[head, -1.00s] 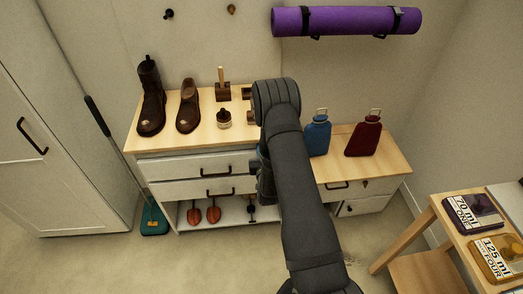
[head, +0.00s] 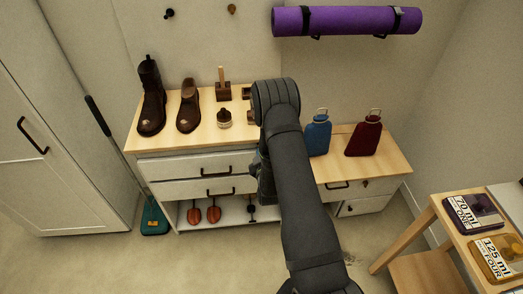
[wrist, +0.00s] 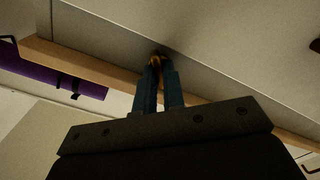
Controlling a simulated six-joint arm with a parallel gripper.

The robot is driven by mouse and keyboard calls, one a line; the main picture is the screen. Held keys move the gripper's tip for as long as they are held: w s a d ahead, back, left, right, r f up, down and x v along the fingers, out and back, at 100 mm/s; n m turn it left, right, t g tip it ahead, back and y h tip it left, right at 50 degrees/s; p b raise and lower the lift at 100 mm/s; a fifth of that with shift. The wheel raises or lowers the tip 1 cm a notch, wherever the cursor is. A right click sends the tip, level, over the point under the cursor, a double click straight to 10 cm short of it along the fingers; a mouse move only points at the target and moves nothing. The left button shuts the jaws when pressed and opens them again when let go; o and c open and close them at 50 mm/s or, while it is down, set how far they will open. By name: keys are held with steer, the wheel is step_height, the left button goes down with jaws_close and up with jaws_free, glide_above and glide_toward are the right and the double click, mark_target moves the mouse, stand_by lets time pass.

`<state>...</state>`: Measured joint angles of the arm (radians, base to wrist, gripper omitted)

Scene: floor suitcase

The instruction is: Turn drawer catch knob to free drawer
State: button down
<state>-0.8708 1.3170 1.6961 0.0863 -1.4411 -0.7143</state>
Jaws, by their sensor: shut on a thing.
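In the wrist view my gripper (wrist: 156,88) is shut on a small brass-coloured knob (wrist: 156,61), the drawer catch knob, on a pale drawer front (wrist: 210,50). Only part of the knob shows between the fingertips, so its angle cannot be told. In the head view my arm covers the knob and most of my gripper, at the right end of the white drawer unit. The upper drawer (head: 170,168) and lower drawer (head: 175,188) have dark bar handles. Both look closed.
Boots (head: 151,105), a brush (head: 222,90) and a small jar (head: 224,118) stand on the wooden top. A blue flask (head: 317,136) and a red flask (head: 363,136) stand to the right of my arm. Orange shoe trees (head: 194,213) sit on the open shelf.

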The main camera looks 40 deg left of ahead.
steer(key=shift+a+n, duration=0.2)
steer(key=shift+n, duration=4.8)
steer(key=c, duration=1.5)
jaws_free()
steer(key=shift+r, duration=0.1)
steer(key=shift+d, duration=0.15)
